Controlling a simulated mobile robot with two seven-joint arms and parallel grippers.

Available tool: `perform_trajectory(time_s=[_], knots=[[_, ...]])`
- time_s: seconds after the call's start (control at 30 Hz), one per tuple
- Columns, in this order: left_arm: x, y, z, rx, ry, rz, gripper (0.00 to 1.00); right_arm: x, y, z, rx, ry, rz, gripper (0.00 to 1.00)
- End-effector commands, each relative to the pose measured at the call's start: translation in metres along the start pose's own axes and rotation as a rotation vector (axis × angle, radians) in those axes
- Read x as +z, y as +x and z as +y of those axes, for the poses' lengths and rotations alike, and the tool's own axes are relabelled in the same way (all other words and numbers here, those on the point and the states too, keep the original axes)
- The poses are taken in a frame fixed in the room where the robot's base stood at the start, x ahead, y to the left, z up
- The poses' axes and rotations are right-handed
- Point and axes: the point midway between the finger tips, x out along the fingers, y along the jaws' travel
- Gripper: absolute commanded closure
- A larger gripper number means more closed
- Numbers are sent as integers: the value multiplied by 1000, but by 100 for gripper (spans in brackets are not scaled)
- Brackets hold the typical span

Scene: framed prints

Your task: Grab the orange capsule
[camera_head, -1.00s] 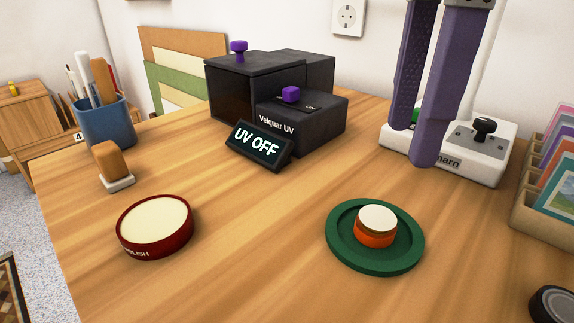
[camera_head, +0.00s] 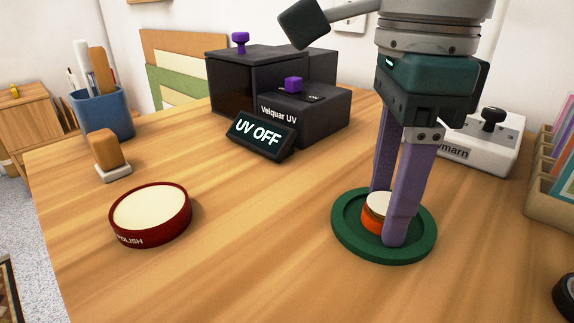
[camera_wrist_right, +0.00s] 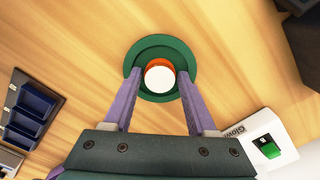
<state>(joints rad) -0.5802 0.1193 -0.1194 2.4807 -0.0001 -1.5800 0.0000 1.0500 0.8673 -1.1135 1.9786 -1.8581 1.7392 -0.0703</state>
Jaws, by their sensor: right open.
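The orange capsule (camera_head: 371,221) with a white top stands on a round green dish (camera_head: 345,240) on the wooden table. My right gripper (camera_head: 388,215) points down over the dish. Its two purple fingers are open, and in the head view one finger partly covers the capsule. In the right wrist view, the capsule's white top (camera_wrist_right: 159,77) shows between the tips of the right gripper (camera_wrist_right: 158,78), with a gap on each side. I cannot tell the exact height of the tips above the dish. My left gripper is not in view.
A dark box labelled Velquar UV (camera_head: 300,120) and a UV OFF sign (camera_head: 260,136) stand behind, to the left. A red-rimmed polish tin (camera_head: 150,215) sits at the left. A white device (camera_head: 480,150) stands behind my gripper. The table's middle is clear.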

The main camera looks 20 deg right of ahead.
Motion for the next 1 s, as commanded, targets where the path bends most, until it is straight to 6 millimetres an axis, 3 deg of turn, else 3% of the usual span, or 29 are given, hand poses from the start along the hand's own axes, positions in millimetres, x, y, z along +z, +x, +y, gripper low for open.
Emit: perform_trajectory(time_s=[0.07,0.5,0.83,1.0], knots=[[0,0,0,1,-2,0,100,0,0,0,0,0,0,50],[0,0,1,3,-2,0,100,0,-1,0,0,0,-1,99],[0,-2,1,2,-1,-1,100,0,-3,0,0,1,-1,100],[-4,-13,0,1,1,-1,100,-1,-19,-3,-1,3,-2,100]])
